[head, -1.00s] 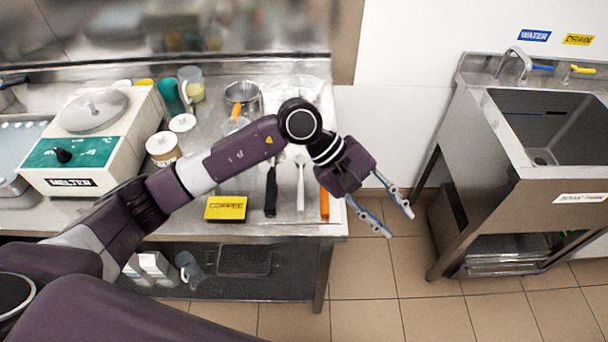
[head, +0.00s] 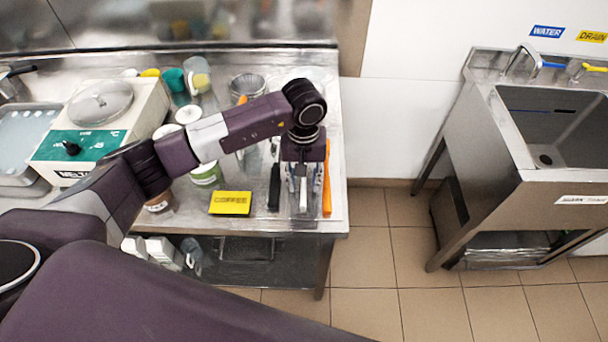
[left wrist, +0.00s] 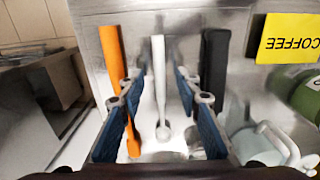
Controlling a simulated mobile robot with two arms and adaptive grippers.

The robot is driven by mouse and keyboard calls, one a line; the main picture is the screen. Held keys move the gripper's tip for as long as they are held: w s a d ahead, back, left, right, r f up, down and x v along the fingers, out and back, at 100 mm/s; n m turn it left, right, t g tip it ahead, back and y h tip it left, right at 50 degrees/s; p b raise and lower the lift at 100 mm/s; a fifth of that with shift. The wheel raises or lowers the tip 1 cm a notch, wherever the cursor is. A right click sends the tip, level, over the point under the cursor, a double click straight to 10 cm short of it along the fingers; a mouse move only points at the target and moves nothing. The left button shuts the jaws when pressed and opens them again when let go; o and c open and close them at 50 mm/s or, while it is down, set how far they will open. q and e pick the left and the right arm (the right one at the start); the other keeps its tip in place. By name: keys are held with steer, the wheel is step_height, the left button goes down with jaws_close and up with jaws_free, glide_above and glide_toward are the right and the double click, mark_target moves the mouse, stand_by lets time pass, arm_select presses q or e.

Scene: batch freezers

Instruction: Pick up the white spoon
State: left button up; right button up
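The white spoon (head: 303,200) lies on the steel counter near its front edge, handle toward the front. In the left wrist view the spoon (left wrist: 159,70) runs down the middle of the picture. My left gripper (head: 302,183) points down over it. Its two blue-padded fingers are open, one on each side of the spoon, and the left wrist view shows gaps between them and the handle (left wrist: 159,84). I cannot tell how high the fingertips are above the counter. My right gripper is not in view.
An orange-handled utensil (head: 327,190) and a black-handled one (head: 274,187) lie close on either side of the spoon. A yellow COFFEE sign (head: 230,203), several jars and cups and a melter (head: 90,130) stand further left. A sink (head: 550,150) is at the right.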

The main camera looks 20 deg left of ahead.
arm_select(q)
steer(key=shift+f, duration=0.65)
jaws_close()
steer(key=shift+r, duration=0.15)
